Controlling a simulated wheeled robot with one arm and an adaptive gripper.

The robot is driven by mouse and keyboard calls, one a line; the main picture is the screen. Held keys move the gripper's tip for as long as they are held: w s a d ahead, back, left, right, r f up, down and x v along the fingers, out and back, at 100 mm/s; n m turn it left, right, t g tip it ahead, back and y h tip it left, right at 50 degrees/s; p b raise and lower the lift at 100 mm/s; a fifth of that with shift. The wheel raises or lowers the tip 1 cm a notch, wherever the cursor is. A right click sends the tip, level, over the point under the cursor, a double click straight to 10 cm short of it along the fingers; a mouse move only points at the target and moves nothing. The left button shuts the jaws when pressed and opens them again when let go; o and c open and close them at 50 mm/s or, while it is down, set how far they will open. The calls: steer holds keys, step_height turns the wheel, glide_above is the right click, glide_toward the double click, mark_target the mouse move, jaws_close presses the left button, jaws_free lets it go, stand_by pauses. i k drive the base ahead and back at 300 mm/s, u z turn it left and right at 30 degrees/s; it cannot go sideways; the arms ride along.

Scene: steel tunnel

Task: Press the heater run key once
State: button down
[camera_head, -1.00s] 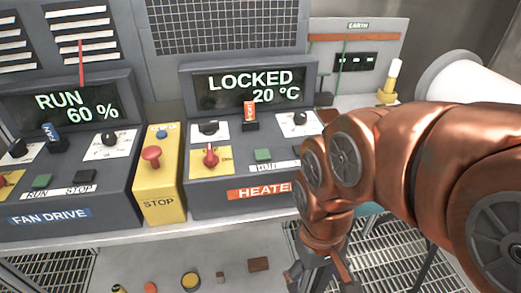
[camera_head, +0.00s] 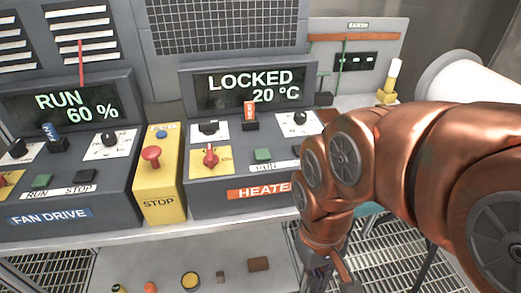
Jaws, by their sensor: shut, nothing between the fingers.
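The heater panel (camera_head: 222,194) is a grey console with an orange HEATER label, whose right end my arm covers. Its display (camera_head: 250,87) reads LOCKED and 20 °C. The heater run key (camera_head: 262,154) is a small green key on the sloping face, with a white label below it partly hidden by my arm. My gripper (camera_head: 328,276) is low at the bottom of the picture, in front of the bench edge, below and to the right of the key and apart from it. Its fingers are shut and empty, partly cut off by the picture edge.
A red knob (camera_head: 211,157) on a yellow plate and an orange-tagged key switch (camera_head: 250,116) sit near the run key. The yellow stop box (camera_head: 160,178) and the fan drive panel (camera_head: 60,195) stand left. Small items lie on the shelf (camera_head: 215,255) below.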

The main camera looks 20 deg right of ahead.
mark_target(262, 155)
steer(key=z, duration=0.75)
steer(key=k, duration=0.9)
steer(key=u, duration=1.75)
